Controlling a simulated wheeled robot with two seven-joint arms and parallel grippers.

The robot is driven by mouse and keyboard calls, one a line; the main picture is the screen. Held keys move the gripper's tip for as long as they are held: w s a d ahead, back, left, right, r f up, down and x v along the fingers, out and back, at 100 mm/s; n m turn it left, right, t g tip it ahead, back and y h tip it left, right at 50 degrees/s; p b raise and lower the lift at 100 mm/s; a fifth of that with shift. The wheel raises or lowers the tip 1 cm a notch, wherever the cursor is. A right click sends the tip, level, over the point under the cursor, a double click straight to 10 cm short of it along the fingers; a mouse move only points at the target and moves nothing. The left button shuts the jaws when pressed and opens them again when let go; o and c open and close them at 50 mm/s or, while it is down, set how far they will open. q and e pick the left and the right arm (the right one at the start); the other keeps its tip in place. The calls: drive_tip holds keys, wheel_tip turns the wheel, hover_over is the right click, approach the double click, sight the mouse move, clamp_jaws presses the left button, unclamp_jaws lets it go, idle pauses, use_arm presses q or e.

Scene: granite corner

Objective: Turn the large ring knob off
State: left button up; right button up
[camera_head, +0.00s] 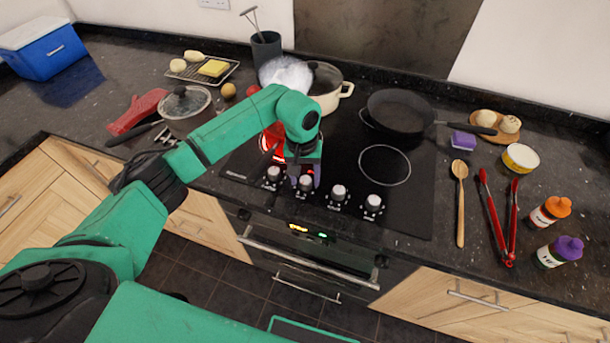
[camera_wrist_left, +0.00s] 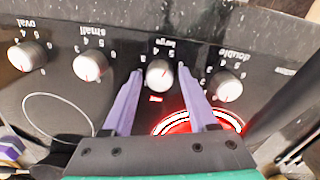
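The large ring knob (camera_wrist_left: 159,73), a silver dial labelled "large", sits on the black hob's front strip; it also shows in the head view (camera_head: 305,184). In the left wrist view, my left gripper (camera_wrist_left: 160,72) has its two purple fingers apart, one on each side of this knob, with a small gap on both sides. In the head view the left gripper (camera_head: 304,174) points down at the knob row. A red glowing ring (camera_wrist_left: 172,124) lies behind the knob, partly hidden by a finger; its red glow (camera_head: 268,141) is partly behind my arm. My right gripper is not in view.
Other knobs stand close by: the double knob (camera_wrist_left: 226,86), small knob (camera_wrist_left: 90,66) and oval knob (camera_wrist_left: 27,56). A cream pot (camera_head: 326,103) and a black frying pan (camera_head: 398,112) stand at the back of the hob. Red tongs (camera_head: 511,220) and a wooden spoon (camera_head: 460,205) lie right.

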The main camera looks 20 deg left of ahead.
use_arm(q)
clamp_jaws()
